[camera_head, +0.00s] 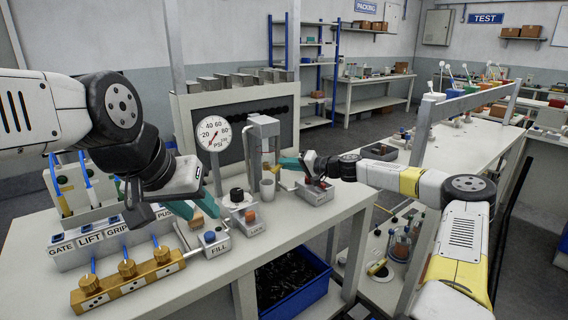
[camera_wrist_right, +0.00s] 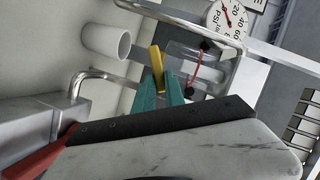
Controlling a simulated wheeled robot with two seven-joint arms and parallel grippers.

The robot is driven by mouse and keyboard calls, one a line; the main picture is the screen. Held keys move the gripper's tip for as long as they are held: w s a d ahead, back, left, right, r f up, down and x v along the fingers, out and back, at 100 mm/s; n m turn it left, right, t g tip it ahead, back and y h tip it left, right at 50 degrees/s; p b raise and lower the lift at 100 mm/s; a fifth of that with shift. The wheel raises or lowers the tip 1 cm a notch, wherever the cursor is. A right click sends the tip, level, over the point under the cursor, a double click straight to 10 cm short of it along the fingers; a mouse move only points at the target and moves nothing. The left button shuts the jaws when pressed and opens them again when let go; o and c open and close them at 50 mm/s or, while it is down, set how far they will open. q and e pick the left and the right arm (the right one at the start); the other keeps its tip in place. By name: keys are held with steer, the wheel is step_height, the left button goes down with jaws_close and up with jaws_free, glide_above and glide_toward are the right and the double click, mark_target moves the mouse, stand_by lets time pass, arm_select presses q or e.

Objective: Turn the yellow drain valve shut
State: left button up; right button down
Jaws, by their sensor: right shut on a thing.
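The yellow drain valve handle (camera_wrist_right: 156,62) shows in the right wrist view as a short yellow lever between the teal fingertips of my right gripper (camera_wrist_right: 160,82). My right gripper is shut on it. In the head view my right gripper (camera_head: 283,163) reaches in from the right, beside the grey press-like stand (camera_head: 264,128); the valve is too small and covered to make out there. My left gripper (camera_head: 194,208) hangs over the bench near the FILL box (camera_head: 212,242), its teal fingers apart with nothing seen between them.
A pale cup (camera_head: 267,190) is close below my right gripper and shows in the right wrist view (camera_wrist_right: 106,40). Labelled switch boxes and a brass manifold (camera_head: 128,278) fill the left bench. A blue bin (camera_head: 292,285) sits below.

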steer(key=shift+w+d+f+m+t+y, duration=0.15)
steer(key=shift+f+m+y, duration=0.5)
steer(key=shift+m, duration=0.65)
steer(key=shift+w+d+f+m+t+y, duration=0.1)
steer(key=shift+d+f+m+t+y, duration=0.15)
steer(key=shift+f+m+y, duration=0.7)
steer(key=shift+a+r+m+h, duration=0.1)
steer(key=shift+r+m+h, duration=0.1)
steer(key=shift+m+h, duration=0.3)
steer(key=c, duration=1.4)
jaws_free()
steer(key=v, duration=0.8)
